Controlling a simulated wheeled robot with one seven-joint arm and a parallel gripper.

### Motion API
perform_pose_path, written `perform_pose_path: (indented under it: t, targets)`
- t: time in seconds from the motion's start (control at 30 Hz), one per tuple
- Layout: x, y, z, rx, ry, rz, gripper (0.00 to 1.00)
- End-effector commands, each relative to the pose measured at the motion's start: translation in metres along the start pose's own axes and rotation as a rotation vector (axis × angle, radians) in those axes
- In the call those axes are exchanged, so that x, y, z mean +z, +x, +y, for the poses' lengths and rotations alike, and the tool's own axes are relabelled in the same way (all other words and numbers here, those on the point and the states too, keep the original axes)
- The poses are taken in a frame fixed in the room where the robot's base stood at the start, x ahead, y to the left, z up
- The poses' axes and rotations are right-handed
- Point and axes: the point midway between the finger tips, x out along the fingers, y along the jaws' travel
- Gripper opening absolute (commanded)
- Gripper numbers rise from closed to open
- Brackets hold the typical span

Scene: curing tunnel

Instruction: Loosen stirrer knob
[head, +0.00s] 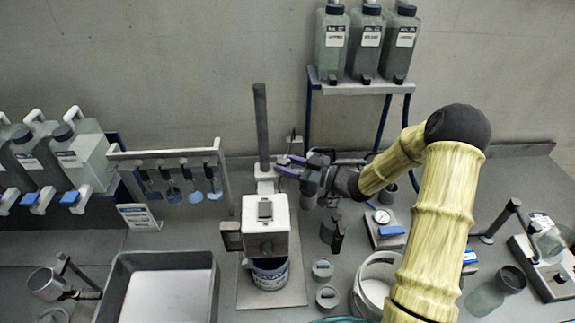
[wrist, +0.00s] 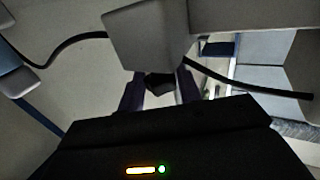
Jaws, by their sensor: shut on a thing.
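The stirrer has a white motor head (head: 265,228) on a tall dark grey column (head: 260,125). A can with a blue-and-white label (head: 269,273) stands under the head. My gripper (head: 283,165) reaches in from the right, its purple fingers beside the column just behind the motor head. In the wrist view, my gripper (wrist: 160,92) is shut on a small black knob (wrist: 160,84), one finger on each side. The knob sits against a pale grey block (wrist: 146,38). In the head view I cannot make out the knob clearly at the fingers.
A rack with hanging paddles (head: 172,157) and a grey tray (head: 205,260) lie to the left. A shelf with several bottles (head: 345,88) stands behind. A scale (head: 386,228), a white bucket (head: 362,292) and small weights sit right of the stirrer. Dark cables cross the wrist view.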

Motion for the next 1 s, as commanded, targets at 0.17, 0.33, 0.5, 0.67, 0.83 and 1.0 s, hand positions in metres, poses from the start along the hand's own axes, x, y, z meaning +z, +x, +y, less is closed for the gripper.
perform_pose_path:
  t: [0.17, 0.33, 0.5, 0.67, 0.83, 1.0]
  targets:
    - [0.0001, -0.0001, 0.0034, -0.116, -0.005, 0.0, 0.12]
    - [0.001, 0.0006, 0.0052, -0.243, -0.005, 0.0, 0.12]
    - [0.0017, 0.0013, 0.0065, -0.363, -0.004, 0.0, 0.12]
    - [0.0013, 0.0015, 0.0075, -0.442, -0.003, 0.0, 0.12]
    - [0.0007, 0.0015, 0.0078, -0.484, -0.001, -0.001, 0.12]
    - [0.0001, 0.0012, 0.0077, -0.495, 0.0, 0.0, 0.12]
